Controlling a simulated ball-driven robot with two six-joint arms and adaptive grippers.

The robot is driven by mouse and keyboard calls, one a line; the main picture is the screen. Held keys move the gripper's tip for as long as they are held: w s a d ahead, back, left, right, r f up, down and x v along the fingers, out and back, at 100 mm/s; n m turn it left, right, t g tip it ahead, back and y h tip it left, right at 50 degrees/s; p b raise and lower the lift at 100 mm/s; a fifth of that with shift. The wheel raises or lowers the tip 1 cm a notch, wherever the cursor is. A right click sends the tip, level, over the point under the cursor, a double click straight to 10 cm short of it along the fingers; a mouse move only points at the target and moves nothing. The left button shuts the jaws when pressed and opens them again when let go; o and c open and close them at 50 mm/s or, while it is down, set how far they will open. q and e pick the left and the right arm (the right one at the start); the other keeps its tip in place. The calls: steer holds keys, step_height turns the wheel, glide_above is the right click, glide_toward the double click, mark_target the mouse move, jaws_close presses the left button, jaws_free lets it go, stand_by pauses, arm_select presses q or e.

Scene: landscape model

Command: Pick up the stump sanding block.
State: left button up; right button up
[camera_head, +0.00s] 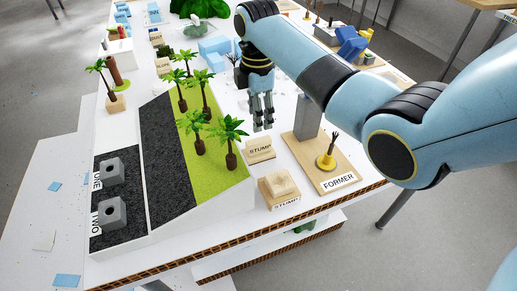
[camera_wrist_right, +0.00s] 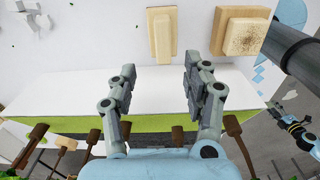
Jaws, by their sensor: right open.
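Two pale wooden blocks stand on white table near the front edge, on bases labelled STUMP. The farther one (camera_head: 259,146) is a narrow bar on a base, also in the right wrist view (camera_wrist_right: 162,33). The nearer one (camera_head: 281,183) is squarer, with a speckled top in the wrist view (camera_wrist_right: 243,36). I cannot tell which is the sanding block. My right gripper (camera_head: 263,125) is open and empty above the table, close to the narrow block and apart from it; its fingers also show in the wrist view (camera_wrist_right: 160,75). My left gripper seems to show small at the wrist view's right edge (camera_wrist_right: 277,107).
A wooden FORMER board (camera_head: 339,181) with a grey post (camera_head: 307,122) and yellow piece (camera_head: 326,161) stands right of the blocks. The landscape model (camera_head: 221,176) with palm trees (camera_head: 229,140) is to their left. White table is bare between model and blocks.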

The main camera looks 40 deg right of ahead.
mark_target(259, 140)
step_height(259, 140, down, 5)
steer(key=shift+f+b, duration=0.15)
steer(key=shift+b, duration=0.15)
steer(key=f, duration=0.5)
steer(key=shift+s+f, duration=0.1)
steer(key=shift+s, duration=0.15)
steer(key=shift+c, duration=0.4)
jaws_close()
